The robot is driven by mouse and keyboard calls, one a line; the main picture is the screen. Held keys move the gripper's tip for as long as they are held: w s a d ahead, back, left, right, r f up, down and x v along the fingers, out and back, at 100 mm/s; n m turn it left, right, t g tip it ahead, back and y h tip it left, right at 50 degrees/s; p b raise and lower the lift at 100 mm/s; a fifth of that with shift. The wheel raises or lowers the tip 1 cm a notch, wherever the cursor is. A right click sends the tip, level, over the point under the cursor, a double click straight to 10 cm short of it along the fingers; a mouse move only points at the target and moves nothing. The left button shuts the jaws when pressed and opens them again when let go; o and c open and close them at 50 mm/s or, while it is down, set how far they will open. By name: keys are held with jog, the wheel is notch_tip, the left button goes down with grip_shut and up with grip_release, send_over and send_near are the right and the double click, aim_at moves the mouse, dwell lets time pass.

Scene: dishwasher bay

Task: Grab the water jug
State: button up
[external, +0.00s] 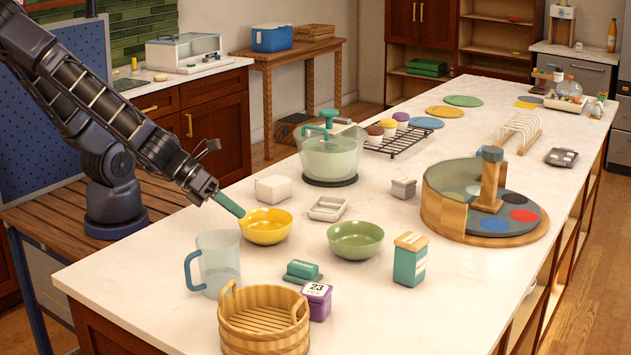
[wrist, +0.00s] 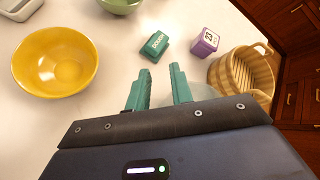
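The water jug (external: 220,266) is a clear, pale jug with a blue handle (external: 192,270). It stands upright on the near left of the white counter. My gripper (external: 229,205) has teal fingers and is above the jug, near its rim and left of the yellow bowl. In the wrist view my gripper (wrist: 160,72) has its two fingers apart with nothing seen held between them. Part of the pale jug (wrist: 205,91) shows there beyond the fingers; the rest is hidden by my gripper.
Bare counter lies to the jug's left and in the front right.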

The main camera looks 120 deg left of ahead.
jog(key=s+d+r+m+t+h, duration=0.2)
jog(key=s+d+r+m+t, duration=0.15)
jog(key=d+r+m, duration=0.4)
jog(key=s+d+r+m+t+h, duration=0.2)
jog(key=d+r+m+t, duration=0.25)
jog(key=d+r, duration=0.65)
send_near(187, 279)
jog(key=shift+n, duration=0.3)
jog(key=w, duration=0.4)
jog(key=shift+a+f, duration=0.1)
jog(key=shift+a, duration=0.25)
jog(key=shift+w+f, duration=0.2)
jog(key=shift+w, duration=3.6)
jog(key=shift+r, duration=0.1)
grip_shut()
